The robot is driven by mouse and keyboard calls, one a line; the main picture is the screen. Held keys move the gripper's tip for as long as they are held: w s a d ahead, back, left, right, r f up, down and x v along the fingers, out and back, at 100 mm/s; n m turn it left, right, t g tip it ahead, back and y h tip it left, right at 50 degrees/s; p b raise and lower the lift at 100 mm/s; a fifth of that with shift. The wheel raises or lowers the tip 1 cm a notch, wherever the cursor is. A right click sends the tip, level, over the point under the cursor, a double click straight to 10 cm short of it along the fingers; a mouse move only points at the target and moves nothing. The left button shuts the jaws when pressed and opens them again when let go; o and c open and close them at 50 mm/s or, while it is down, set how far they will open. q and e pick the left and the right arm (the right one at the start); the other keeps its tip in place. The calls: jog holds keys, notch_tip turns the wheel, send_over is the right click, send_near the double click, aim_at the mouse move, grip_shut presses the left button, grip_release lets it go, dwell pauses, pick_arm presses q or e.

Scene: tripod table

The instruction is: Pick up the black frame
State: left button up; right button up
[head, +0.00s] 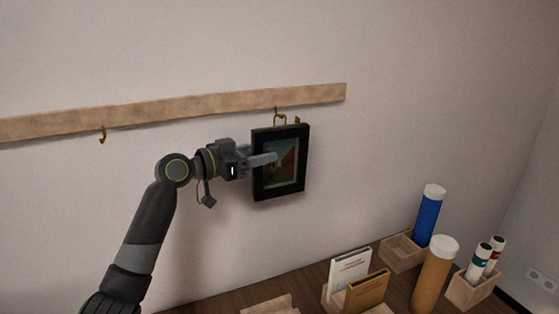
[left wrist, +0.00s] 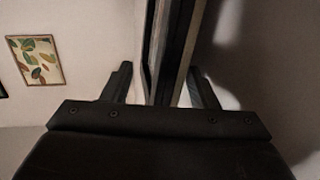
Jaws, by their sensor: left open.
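The black frame (head: 258,180) hangs against the wall from a brass hook on the wooden rail, with a dark picture inside it. My left gripper (head: 264,160) reaches in from the left at the frame's left side, and a finger shows in front of the picture. In the left wrist view the black frame (left wrist: 160,50) appears edge-on between the two open fingers of my left gripper (left wrist: 160,88). The fingers look apart from it; exact contact cannot be told. My right gripper is in neither view.
The wooden rail (head: 200,105) runs along the wall, with an empty hook (head: 102,134) at left. Below, a table holds books (head: 350,271), a blue tube (head: 428,216), a tan tube (head: 433,275) and wooden boxes. A leaf picture (left wrist: 36,60) hangs on another wall.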

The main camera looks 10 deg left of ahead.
aim_at(271, 151)
pick_arm(q)
jog(key=p+x, duration=0.1)
jog(key=x, duration=0.2)
jog(key=shift+w+d+p, duration=0.1)
jog(key=shift+d+p, duration=0.2)
jog(key=shift+d, duration=0.05)
jog(key=shift+w+d+f, duration=0.15)
jog(key=shift+w+d, duration=0.05)
jog(key=shift+a, duration=0.1)
jog(key=shift+c, duration=0.2)
